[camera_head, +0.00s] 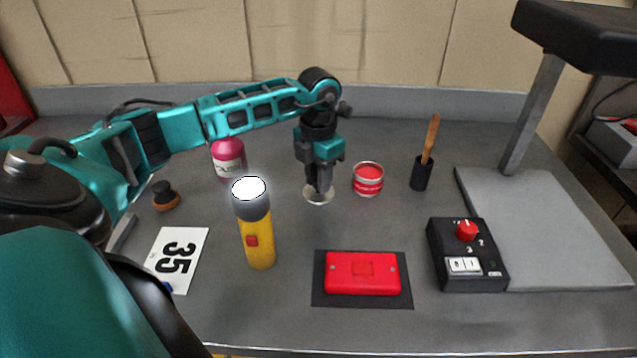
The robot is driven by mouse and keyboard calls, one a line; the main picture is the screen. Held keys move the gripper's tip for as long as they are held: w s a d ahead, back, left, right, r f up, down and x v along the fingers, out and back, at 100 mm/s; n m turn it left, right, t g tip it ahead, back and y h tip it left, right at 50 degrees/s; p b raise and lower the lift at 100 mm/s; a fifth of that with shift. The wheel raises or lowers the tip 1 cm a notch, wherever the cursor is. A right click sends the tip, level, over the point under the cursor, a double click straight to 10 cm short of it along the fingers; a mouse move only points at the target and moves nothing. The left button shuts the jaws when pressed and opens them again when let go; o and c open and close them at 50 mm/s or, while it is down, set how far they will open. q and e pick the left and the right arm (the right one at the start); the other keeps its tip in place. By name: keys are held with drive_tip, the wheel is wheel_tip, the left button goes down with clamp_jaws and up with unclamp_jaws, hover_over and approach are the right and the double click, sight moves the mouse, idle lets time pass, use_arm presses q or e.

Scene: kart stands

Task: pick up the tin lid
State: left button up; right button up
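The tin lid (313,199), a pale round metal disc, is at the middle of the grey worktop, left of a small tin (368,182) with a red top and red label. My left gripper (319,194) points straight down at the lid, its fingertips at the disc and covering part of it. The fingers look close together, but I cannot tell whether they grip the lid or whether it is clear of the worktop. My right gripper is not in view.
A lit yellow torch (259,243) stands front left of the lid, with a pink bottle (228,156) behind. A red case (362,274) lies on a dark mat in front. A brush in a black holder (421,174) and a black control box (465,270) are right.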

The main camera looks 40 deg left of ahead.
use_arm(q)
clamp_jaws()
drive_tip(key=shift+r, duration=0.1)
